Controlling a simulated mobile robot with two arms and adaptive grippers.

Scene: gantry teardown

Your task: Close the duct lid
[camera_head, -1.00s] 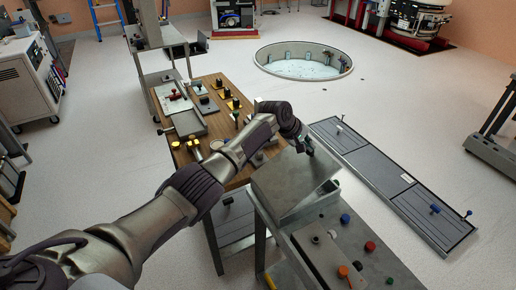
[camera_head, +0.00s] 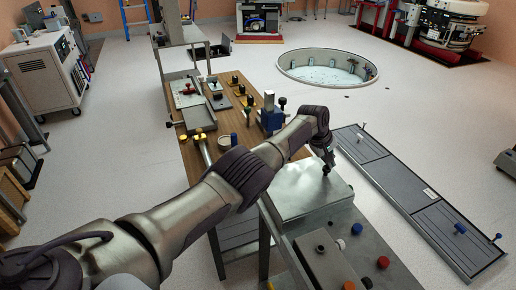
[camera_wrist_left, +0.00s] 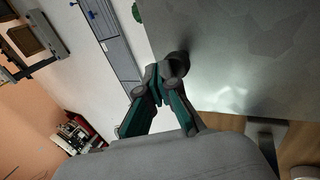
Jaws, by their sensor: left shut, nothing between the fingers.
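The duct lid (camera_head: 300,193) is a plain grey metal plate on the bench's near part. It looks flat or nearly flat; whether it is fully seated on the duct cannot be told. My left gripper (camera_head: 326,171) points down at the lid's far right part, with its shut, empty fingertips at or just above the top. In the left wrist view the shut fingers (camera_wrist_left: 163,76) are beside a dark round shadow on the lid (camera_wrist_left: 245,60), touching or very close to it. The duct under the lid is hidden. My right gripper is out of view.
A metal block (camera_head: 324,257) and red (camera_head: 383,262), blue (camera_head: 357,229) and orange knobs stand in front of the lid. A wooden bench (camera_head: 195,160) with fixtures lies behind left. A long grey panel (camera_head: 400,187) lies on the floor at right. A round pit (camera_head: 327,68) is farther back.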

